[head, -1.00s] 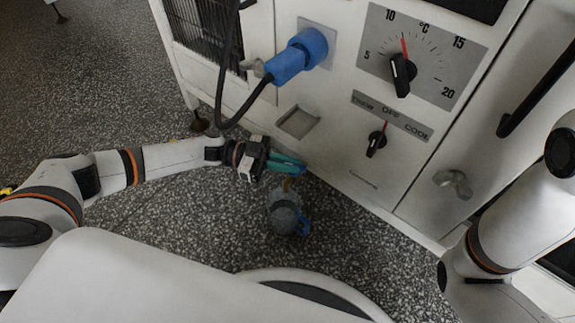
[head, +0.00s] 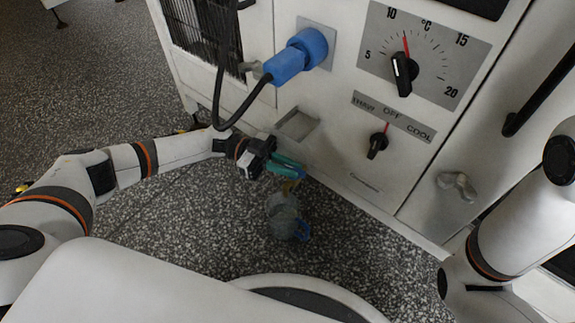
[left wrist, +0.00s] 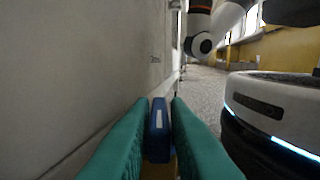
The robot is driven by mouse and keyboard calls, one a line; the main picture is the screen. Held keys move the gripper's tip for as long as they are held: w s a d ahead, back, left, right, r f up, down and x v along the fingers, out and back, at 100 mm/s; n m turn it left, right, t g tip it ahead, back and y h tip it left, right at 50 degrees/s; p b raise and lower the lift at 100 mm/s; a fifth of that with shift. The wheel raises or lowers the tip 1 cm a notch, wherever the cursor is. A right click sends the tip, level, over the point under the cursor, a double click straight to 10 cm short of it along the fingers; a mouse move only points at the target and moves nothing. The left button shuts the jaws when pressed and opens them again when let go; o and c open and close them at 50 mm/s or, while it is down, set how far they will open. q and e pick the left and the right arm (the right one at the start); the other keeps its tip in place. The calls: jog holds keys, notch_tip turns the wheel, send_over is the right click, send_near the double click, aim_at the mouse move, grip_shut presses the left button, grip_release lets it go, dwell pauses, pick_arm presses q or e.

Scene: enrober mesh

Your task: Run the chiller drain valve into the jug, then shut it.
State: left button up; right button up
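The chiller (head: 350,178) is the white cabinet with dials. Low on its front is the drain valve, with a small brass-coloured part (head: 289,186) just below my left gripper (head: 292,166). In the left wrist view the teal fingers lie on both sides of a blue valve handle (left wrist: 159,128) and appear closed on it. Some brass colour shows beneath it. The clear jug (head: 283,213) with a blue handle (head: 303,231) stands upright on the floor below the valve. I cannot tell its water level. My right gripper is out of view.
A blue plug (head: 291,57) with a hanging black cable (head: 224,85) is above the left gripper. A temperature dial (head: 403,72) and a mode knob (head: 377,146) pointing near OFF are to the right, as is a grey latch (head: 458,186). Speckled floor (head: 190,235) is open at left.

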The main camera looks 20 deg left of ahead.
pick_arm(q)
jog(key=o, duration=0.3)
jog(key=shift+a, duration=0.1)
jog(key=w+a+p, duration=0.1)
jog(key=a+p, duration=0.1)
jog(key=a, duration=0.9)
jog(key=shift+w+a, duration=0.15)
jog(key=shift+a, duration=0.2)
